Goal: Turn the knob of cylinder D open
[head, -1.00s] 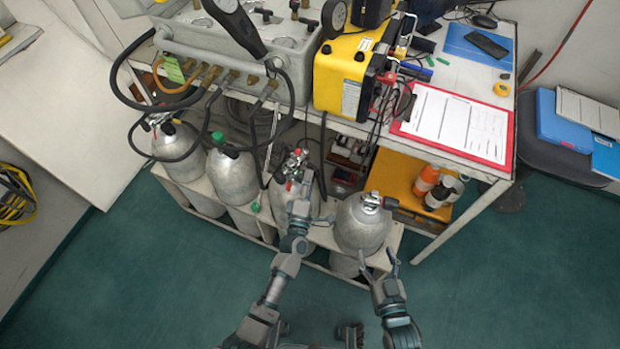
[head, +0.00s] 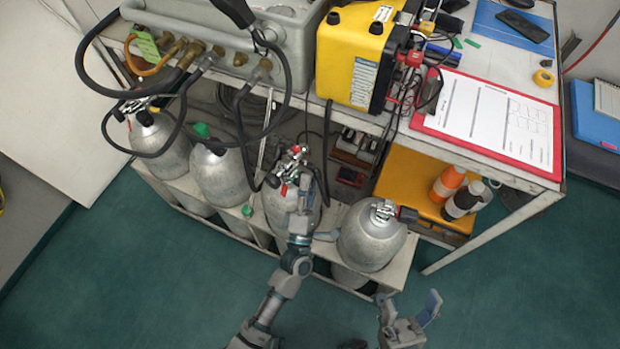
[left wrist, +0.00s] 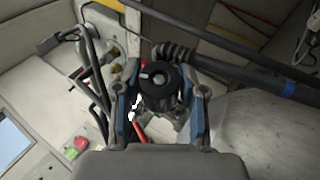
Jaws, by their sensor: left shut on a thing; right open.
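Several grey cylinders stand in a rack under the bench; I can read no letters on them. My left gripper (head: 304,186) is at the valve of the third cylinder from the left (head: 283,208), which has red parts on it. In the left wrist view, its blue-padded fingers are shut on a round black knob (left wrist: 155,77). The fingers and wrist hide part of that valve in the head view.
Black hoses (head: 240,130) hang from the grey panel (head: 225,35) over the left cylinders. A yellow box (head: 345,60) and a red clipboard (head: 425,122) lie on the bench. Bottles (head: 448,182) stand on an orange case. The green floor in front is clear.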

